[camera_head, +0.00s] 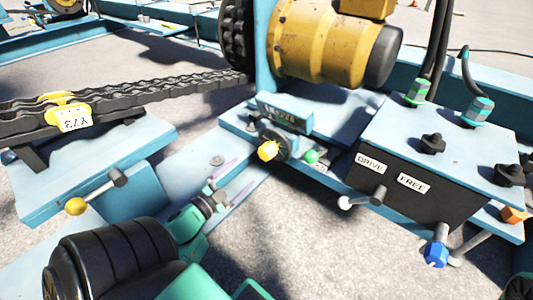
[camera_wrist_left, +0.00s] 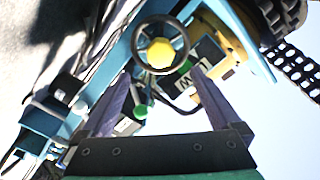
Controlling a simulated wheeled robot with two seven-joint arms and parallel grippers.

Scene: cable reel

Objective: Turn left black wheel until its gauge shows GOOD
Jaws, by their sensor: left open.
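The black wheel (camera_head: 283,147) with a yellow hub (camera_head: 268,151) is on the front of a small blue housing. In the left wrist view the wheel (camera_wrist_left: 183,38) shows as a dark ring around the yellow hub, beyond the fingertips. A gauge-like box (camera_head: 285,112) with a small display sits above the wheel; its text is too small to read. My left gripper (camera_head: 248,168), with purple fingers, is open and empty, just left of and nearer than the wheel. The left wrist view shows its spread fingers (camera_wrist_left: 161,75) pointing towards the wheel. My right gripper is not in view.
A control box (camera_head: 404,204) labelled DRIVE and FREE stands right of the wheel, with levers, knobs and cables. A yellow motor (camera_head: 318,40) is behind. A black chain (camera_head: 150,88) runs along the left. A green knob (camera_head: 311,156) is close to the wheel's right.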

